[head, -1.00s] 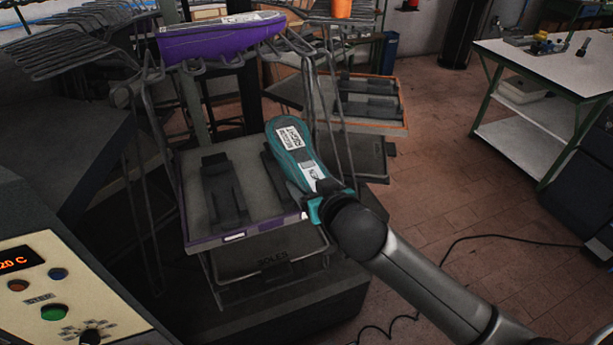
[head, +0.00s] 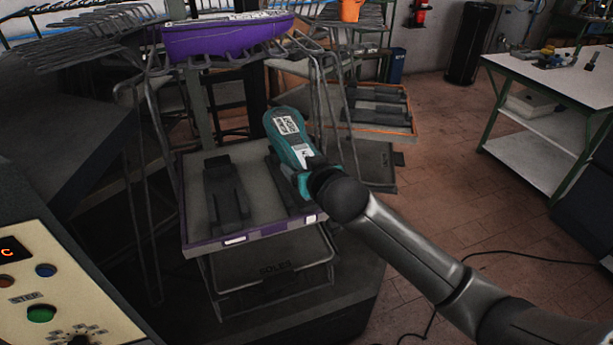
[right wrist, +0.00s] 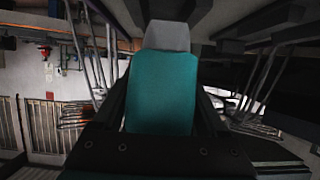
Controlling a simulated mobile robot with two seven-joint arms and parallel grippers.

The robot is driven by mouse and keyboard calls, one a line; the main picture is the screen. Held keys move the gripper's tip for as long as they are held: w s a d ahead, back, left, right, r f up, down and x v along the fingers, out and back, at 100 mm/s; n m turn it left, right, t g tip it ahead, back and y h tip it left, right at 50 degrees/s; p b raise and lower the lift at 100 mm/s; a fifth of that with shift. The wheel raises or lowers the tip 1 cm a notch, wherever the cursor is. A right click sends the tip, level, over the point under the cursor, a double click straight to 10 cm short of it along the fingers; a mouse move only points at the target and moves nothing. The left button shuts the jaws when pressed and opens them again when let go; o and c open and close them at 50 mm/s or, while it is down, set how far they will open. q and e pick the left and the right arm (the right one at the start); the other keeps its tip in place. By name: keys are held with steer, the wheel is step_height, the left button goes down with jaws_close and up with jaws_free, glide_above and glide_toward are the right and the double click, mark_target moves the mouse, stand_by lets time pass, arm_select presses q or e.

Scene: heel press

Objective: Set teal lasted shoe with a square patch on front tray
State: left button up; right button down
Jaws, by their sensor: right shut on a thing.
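The teal lasted shoe (head: 300,152) has a white printed label and a smaller pale patch on its upward face. My right gripper (head: 316,178) is shut on its near end and holds it over the right side of the front tray (head: 190,228). The tray has a purple-edged rim and dark shoe supports (head: 226,192). The shoe covers part of the right support, and I cannot tell whether they touch. In the right wrist view the teal shoe (right wrist: 161,92) fills the space between the jaws. My left gripper is not in view.
An orange-edged tray (head: 378,128) stands behind to the right. A control panel (head: 50,285) is at the near left. Wire bars (head: 330,110) rise just right of the shoe.

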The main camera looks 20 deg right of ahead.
steer(key=shift+w+a+f+b, duration=0.1)
steer(key=shift+w+f+b, duration=0.1)
steer(key=shift+w+b, duration=1.5)
steer(key=shift+w+f, duration=0.25)
steer(key=shift+w, duration=0.1)
steer(key=shift+f+b, duration=0.7)
steer(key=shift+f, duration=0.4)
steer(key=shift+s+f+b, duration=0.1)
steer(key=shift+f+b, duration=0.2)
steer(key=shift+f, duration=0.5)
jaws_free()
steer(key=shift+f, duration=0.1)
steer(key=shift+s+f, duration=0.1)
steer(key=shift+f, duration=0.1)
steer(key=v, duration=1.5)
steer(key=shift+r+p, duration=0.2)
steer(key=shift+p, duration=0.1)
